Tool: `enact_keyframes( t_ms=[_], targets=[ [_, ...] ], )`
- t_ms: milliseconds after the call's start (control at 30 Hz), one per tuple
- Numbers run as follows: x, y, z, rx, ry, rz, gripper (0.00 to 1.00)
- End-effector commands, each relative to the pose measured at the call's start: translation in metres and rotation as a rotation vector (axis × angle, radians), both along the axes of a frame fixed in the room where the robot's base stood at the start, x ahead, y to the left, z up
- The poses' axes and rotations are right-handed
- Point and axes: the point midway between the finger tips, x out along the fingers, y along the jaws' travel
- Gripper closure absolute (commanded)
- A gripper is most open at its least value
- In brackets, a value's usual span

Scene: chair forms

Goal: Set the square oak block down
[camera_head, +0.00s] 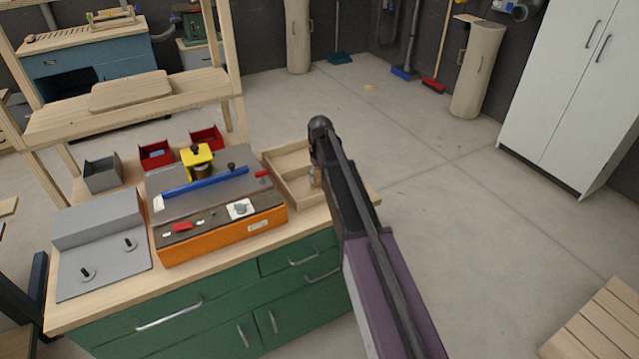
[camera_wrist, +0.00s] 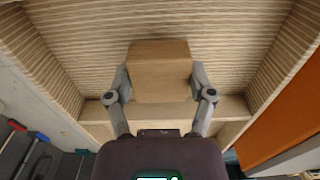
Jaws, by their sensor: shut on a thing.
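The square oak block (camera_wrist: 160,72) is a plain light-brown wooden piece in the middle of the wrist view. My gripper (camera_wrist: 160,88) is shut on it, with one grey finger against each side. The block is over a compartment of the pale wooden tray (camera_wrist: 236,107), between its side walls. I cannot tell whether it touches the tray floor. In the head view the tray (camera_head: 274,181) stands at the right end of the bench.
An orange-sided machine (camera_head: 222,236) stands directly left of the tray on the wooden bench top (camera_head: 190,278). A wooden shelf (camera_head: 130,104) rises behind. Open floor lies to the right.

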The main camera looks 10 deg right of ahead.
Motion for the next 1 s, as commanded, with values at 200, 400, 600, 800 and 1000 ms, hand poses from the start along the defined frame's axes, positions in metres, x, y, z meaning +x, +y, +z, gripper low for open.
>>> enact_keyframes(
  t_ms=[200, 400, 600, 800, 1000],
  targets=[
    [0.0, 0.0002, -0.0115, 0.0, 0.0, 0.0, 0.77],
    [0.0001, 0.0003, -0.0107, 0.0, 0.0, 0.0, 0.77],
    [0.0001, 0.0004, -0.0125, 0.0, 0.0, 0.001, 0.77],
    [0.0001, 0.0004, -0.0136, 0.0, 0.0, 0.001, 0.0],
    [0.0001, 0.0004, -0.0136, 0.0, 0.0, 0.001, 0.0]
  ],
)
